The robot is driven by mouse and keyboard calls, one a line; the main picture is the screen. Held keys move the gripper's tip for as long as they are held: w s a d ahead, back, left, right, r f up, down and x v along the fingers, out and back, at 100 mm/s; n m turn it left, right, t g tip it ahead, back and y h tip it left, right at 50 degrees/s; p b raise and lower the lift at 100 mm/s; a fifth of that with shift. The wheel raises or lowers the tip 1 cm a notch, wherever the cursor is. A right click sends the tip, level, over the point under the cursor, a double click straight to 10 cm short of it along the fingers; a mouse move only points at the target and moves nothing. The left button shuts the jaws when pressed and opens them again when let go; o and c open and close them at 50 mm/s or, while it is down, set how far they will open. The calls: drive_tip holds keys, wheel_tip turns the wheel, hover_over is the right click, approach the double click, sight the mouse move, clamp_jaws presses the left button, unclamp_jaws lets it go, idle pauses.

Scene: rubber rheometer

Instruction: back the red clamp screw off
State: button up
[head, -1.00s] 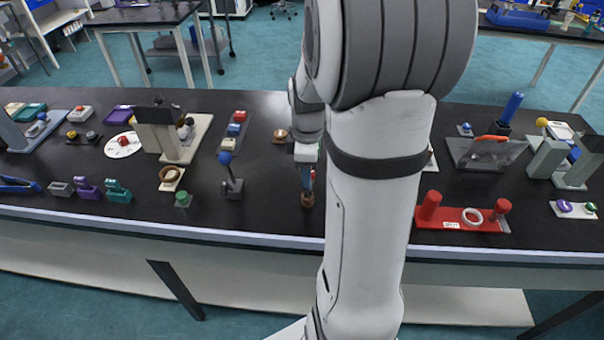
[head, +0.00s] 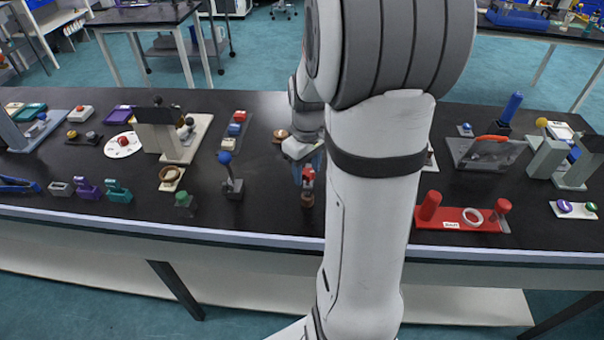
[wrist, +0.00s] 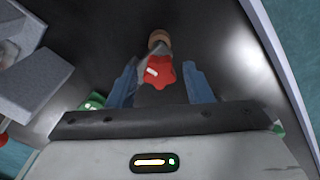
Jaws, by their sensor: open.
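The red clamp screw (wrist: 158,72) is a lobed red knob with a pale mark. In the wrist view it sits between my gripper's two blue fingers, with black bench showing on both sides of it. A brown round part (wrist: 158,39) lies just beyond it. My gripper (wrist: 162,84) is open and I see no finger touching the knob. In the head view the red knob (head: 308,173) tops a small brown-based fixture (head: 307,199) near the front of the bench. My gripper (head: 309,160) is just behind and above it there, partly hidden by my arm.
A blue-knobbed stand (head: 232,185) and a green-capped piece (head: 184,201) stand to the left. A red holder with a white ring (head: 472,217) lies to the right. The bench's front edge (head: 200,231) is close. Bare black bench lies between the fixture and the blue-knobbed stand.

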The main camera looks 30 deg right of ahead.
drive_tip(key=m, duration=0.5)
drive_tip(key=shift+d, duration=0.1)
drive_tip(key=m, duration=0.5)
drive_tip(key=c, duration=0.8)
drive_tip(key=n, duration=0.4)
drive_tip(key=shift+n, duration=0.3)
drive_tip(key=shift+c, duration=0.2)
drive_tip(key=n, duration=0.4)
drive_tip(key=shift+n, duration=0.3)
